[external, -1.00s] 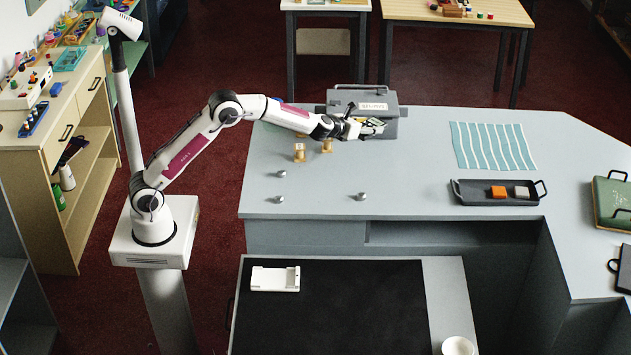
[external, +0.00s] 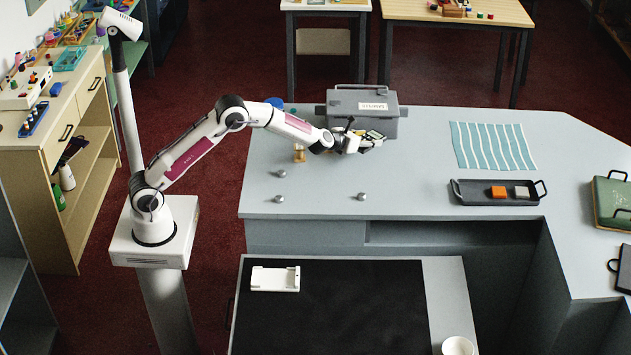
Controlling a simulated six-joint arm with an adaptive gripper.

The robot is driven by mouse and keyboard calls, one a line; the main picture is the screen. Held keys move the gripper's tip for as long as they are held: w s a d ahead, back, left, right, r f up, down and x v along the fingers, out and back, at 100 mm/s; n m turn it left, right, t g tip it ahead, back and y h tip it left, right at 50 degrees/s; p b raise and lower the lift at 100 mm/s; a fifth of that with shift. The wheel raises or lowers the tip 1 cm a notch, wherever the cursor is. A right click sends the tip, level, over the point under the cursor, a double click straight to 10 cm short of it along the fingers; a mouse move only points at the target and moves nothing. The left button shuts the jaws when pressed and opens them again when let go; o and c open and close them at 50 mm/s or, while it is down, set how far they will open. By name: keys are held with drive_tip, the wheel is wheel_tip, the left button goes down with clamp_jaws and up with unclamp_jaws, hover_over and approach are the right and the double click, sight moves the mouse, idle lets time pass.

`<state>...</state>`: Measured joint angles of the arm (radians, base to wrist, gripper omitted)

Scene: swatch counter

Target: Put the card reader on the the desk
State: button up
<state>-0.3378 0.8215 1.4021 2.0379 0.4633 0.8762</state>
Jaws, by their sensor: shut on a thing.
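My gripper (external: 366,142) is above the grey counter, in front of the grey lidded box. A white tray-like holder (external: 275,279) lies at the mat's back left. My gripper is well above and behind this desk.
On the counter (external: 420,160) are the grey box (external: 362,112), a brass-coloured piece (external: 299,153), several small metal knobs, a striped cloth (external: 492,146) and a black tray (external: 475,198) with blocks. A white cup (external: 457,346) stands at the desk's front right. Most of the mat is bare.

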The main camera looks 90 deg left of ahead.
sight(366, 155)
drive_tip(key=shift+f, duration=0.2)
drive_tip(key=shift+f, duration=1.85)
drive_tip(key=shift+f, duration=0.1)
drive_tip(key=o, duration=1.5)
drive_tip(key=shift+f, duration=0.1)
drive_tip(key=shift+s+d+r, duration=0.25)
drive_tip(key=shift+d+r, duration=0.05)
drive_tip(key=shift+r, duration=0.05)
drive_tip(key=shift+v, duration=5.55)
